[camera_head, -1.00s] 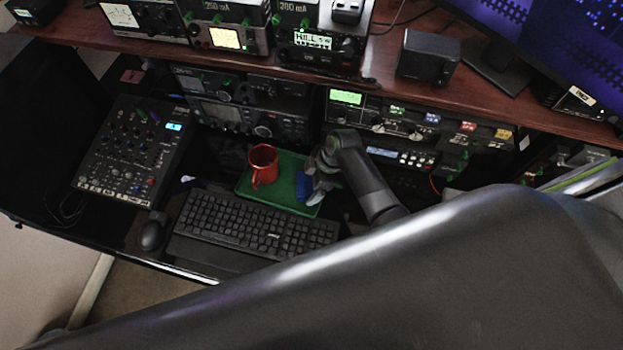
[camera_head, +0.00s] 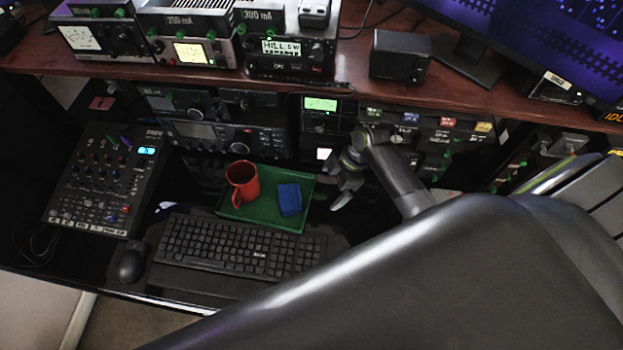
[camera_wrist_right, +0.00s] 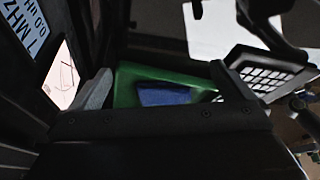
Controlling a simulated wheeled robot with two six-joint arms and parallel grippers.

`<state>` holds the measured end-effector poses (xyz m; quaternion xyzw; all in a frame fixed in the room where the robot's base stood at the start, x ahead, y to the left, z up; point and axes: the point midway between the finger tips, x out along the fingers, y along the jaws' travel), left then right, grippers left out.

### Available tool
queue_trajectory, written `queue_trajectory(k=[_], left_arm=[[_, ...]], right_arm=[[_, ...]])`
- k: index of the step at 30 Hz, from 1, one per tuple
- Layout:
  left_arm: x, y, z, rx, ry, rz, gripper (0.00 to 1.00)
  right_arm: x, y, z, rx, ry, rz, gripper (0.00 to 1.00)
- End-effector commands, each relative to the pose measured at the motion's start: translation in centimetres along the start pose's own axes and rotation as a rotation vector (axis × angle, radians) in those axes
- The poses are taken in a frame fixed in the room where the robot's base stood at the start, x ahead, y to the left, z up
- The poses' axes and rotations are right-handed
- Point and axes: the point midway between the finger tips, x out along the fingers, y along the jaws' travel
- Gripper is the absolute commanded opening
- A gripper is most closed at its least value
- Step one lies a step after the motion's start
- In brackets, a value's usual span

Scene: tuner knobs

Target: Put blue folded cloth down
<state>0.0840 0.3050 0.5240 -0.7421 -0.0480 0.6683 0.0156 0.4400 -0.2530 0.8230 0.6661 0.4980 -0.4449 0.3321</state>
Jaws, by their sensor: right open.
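The blue folded cloth (camera_head: 289,199) lies on the right part of a green tray (camera_head: 262,213), beside a red mug (camera_head: 242,183) that stands in the tray's left part. My right gripper (camera_head: 340,192) is open and empty, just right of the tray and apart from the cloth. In the right wrist view the cloth (camera_wrist_right: 164,97) shows on the green tray (camera_wrist_right: 126,90) between the two spread fingers (camera_wrist_right: 160,92). My left gripper is not in view.
A black keyboard (camera_head: 238,246) lies in front of the tray, with a mouse (camera_head: 132,262) at its left. A mixer (camera_head: 105,180) stands at the left. Radio equipment (camera_head: 210,118) lines the back under a wooden shelf (camera_head: 200,83) bearing more devices.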

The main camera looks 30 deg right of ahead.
Motion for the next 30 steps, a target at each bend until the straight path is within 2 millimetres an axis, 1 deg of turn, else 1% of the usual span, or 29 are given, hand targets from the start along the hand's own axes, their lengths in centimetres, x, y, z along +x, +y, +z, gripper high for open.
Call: queue_trajectory(k=[1, 3, 7, 30], left_arm=[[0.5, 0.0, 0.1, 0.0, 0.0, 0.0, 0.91], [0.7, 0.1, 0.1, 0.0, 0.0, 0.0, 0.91], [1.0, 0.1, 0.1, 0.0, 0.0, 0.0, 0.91], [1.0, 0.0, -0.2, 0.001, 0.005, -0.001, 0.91]], right_arm=[[-0.1, 0.0, 0.9, -0.001, -0.003, 0.001, 1.0], [-0.5, 0.0, 1.6, -0.001, -0.002, 0.001, 1.0], [-0.9, 0.0, 2.4, -0.001, 0.0, 0.0, 1.0], [-1.1, 0.0, 2.5, -0.001, 0.001, 0.0, 1.0]])
